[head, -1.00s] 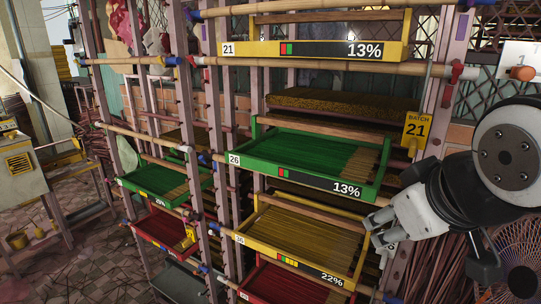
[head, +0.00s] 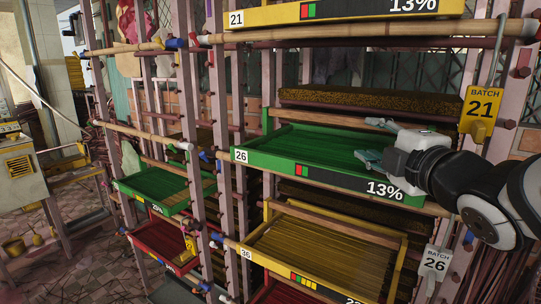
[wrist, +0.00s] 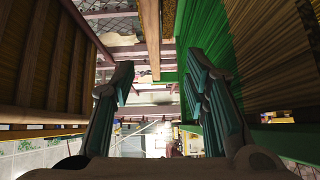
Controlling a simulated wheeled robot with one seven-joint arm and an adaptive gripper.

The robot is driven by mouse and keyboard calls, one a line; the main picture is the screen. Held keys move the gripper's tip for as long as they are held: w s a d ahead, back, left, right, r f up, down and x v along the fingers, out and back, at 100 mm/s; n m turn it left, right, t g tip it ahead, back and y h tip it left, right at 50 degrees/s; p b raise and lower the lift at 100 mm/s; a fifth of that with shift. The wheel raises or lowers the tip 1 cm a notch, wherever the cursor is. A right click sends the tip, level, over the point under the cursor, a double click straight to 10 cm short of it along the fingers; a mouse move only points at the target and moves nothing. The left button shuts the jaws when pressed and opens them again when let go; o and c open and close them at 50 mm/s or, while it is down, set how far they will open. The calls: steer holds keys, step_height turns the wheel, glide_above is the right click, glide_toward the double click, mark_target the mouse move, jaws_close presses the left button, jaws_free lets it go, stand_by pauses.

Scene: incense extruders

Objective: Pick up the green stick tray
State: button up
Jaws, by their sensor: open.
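The green stick tray (head: 265,159) numbered 26, with a 13% label, sits on the rack at mid height and holds green and tan sticks. In the wrist view the green tray (wrist: 181,50) fills the upper right, behind the right finger. My gripper (head: 370,141) is over the tray's right end in the head view, fingers pointing left, and hides part of it. In the wrist view my gripper (wrist: 165,95) is open, with nothing held between its fingers. I cannot tell whether it touches the tray. A second green tray (head: 150,198) sits lower left.
A yellow tray (head: 262,263) numbered 36 is below, and yellow tray 21 (head: 262,13) is above. A red tray (head: 160,256) is at lower left. Bamboo rails (head: 350,36) and rack posts stand close around. Batch tags (head: 481,107) hang at the right.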

mark_target(341, 121)
steer(key=shift+w+a+n+y, duration=0.1)
steer(key=shift+w+n+y, duration=0.2)
steer(key=shift+w+n, duration=0.15)
steer(key=w, duration=0.5)
steer(key=w+a, duration=0.1)
steer(key=w, duration=0.2)
steer(key=shift+w+a+r+p, duration=0.1)
steer(key=shift+w+a+p, duration=0.1)
steer(key=shift+w, duration=0.65)
steer(key=shift+w+a+r+p, duration=0.15)
steer(key=shift+w+a, duration=0.1)
steer(key=shift+w, duration=0.6)
steer(key=shift+w+a+r+p, duration=0.1)
steer(key=shift+w+a+p, duration=0.1)
steer(key=shift+w, duration=0.65)
jaws_close()
